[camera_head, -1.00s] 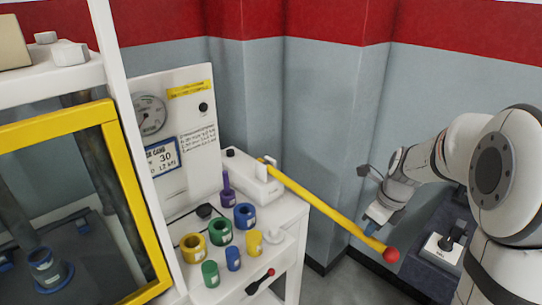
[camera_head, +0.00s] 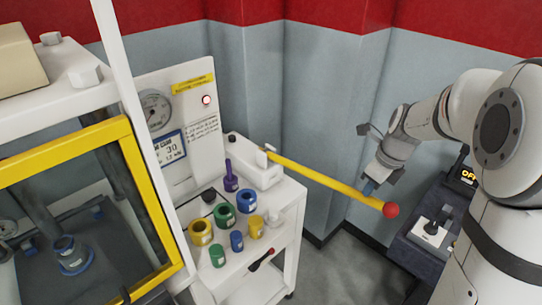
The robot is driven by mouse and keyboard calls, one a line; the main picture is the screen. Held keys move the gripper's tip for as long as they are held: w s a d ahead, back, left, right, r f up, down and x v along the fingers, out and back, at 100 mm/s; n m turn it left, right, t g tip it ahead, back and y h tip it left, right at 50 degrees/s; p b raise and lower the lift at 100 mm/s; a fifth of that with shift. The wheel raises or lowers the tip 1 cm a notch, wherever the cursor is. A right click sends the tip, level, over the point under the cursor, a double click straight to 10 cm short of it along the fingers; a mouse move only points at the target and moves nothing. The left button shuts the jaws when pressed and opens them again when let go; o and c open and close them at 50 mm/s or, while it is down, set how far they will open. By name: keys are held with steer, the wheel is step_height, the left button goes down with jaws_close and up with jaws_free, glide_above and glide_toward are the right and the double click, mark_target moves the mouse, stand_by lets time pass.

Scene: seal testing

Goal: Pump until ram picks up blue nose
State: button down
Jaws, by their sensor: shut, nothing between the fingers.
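The pump lever (camera_head: 325,180) is a yellow bar with a red ball (camera_head: 391,210) at its free end, running from a white pump block (camera_head: 255,172) on the cart. My gripper (camera_head: 370,187) is at the lever's outer part, near the ball, with its fingers shut; whether the tips touch the bar is unclear. Behind the yellow-framed window (camera_head: 150,205), a blue-collared round piece (camera_head: 72,256) stands on the dark press bed. Grey columns show behind it; I cannot tell whether a ram touches it. Loose blue pieces (camera_head: 246,201) and (camera_head: 237,241) stand on the cart.
A gauge panel (camera_head: 195,140) with a lit lamp (camera_head: 207,100) and a sign reading 30 stands behind the cart (camera_head: 285,225). Yellow, green and purple pieces and a red-ended handle lie on the cart. A switch box (camera_head: 432,232) and OFF display (camera_head: 468,175) are at right.

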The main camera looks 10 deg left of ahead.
steer(key=shift+f, duration=0.1)
steer(key=shift+s+d+b+x, duration=0.55)
steer(key=shift+b+x, duration=2)
steer(key=shift+x, duration=1.25)
steer(key=p+v, duration=0.2)
steer(key=v, duration=0.1)
steer(key=w+a+p+v, duration=0.1)
steer(key=p+v, duration=0.5)
steer(key=shift+w+a, duration=0.2)
steer(key=s+d+r+p, duration=0.2)
steer(key=d+r, duration=0.1)
steer(key=r, duration=0.4)
steer(key=shift+s, duration=0.15)
steer(key=shift+s+d, duration=0.1)
